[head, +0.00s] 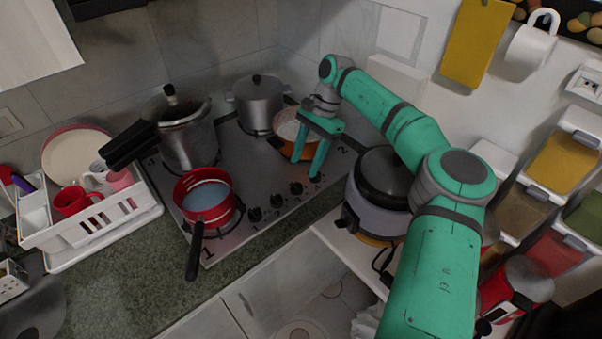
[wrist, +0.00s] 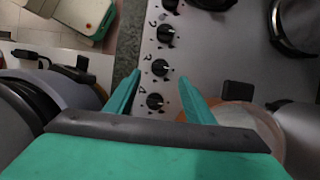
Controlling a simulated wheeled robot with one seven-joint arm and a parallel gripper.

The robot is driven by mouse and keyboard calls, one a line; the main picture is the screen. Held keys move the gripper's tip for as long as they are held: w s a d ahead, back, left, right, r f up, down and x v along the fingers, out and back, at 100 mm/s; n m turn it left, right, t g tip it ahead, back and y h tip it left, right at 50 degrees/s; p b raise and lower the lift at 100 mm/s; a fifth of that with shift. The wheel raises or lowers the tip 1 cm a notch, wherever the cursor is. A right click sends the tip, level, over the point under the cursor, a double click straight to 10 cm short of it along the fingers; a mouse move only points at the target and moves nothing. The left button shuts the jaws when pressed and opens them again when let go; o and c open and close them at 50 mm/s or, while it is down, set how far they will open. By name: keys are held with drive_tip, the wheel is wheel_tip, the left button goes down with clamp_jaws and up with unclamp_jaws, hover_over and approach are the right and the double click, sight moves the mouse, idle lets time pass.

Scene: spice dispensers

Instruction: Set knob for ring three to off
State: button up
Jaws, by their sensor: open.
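The hob (head: 240,160) is a steel plate with a row of black knobs on its front edge. The knob for ring three (wrist: 160,67) is in the wrist view, with a small mark beside it that looks like a 3. In the head view it appears to be this knob (head: 296,187). My gripper (wrist: 159,76) is open and empty, pointing down over the row. In the wrist view its fingertips show on either side of that knob; I cannot tell whether they touch it. My gripper also shows in the head view (head: 306,169).
The neighbouring knobs (wrist: 165,34) and (wrist: 154,101) sit close by. A red saucepan (head: 203,198), a pressure cooker (head: 188,135), a steel pot (head: 258,103) and an orange pan (head: 286,130) stand on the hob. A rice cooker (head: 380,185) stands to the right.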

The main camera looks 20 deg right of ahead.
drive_tip(key=shift+v, duration=1.7)
drive_tip(key=shift+w, duration=0.1)
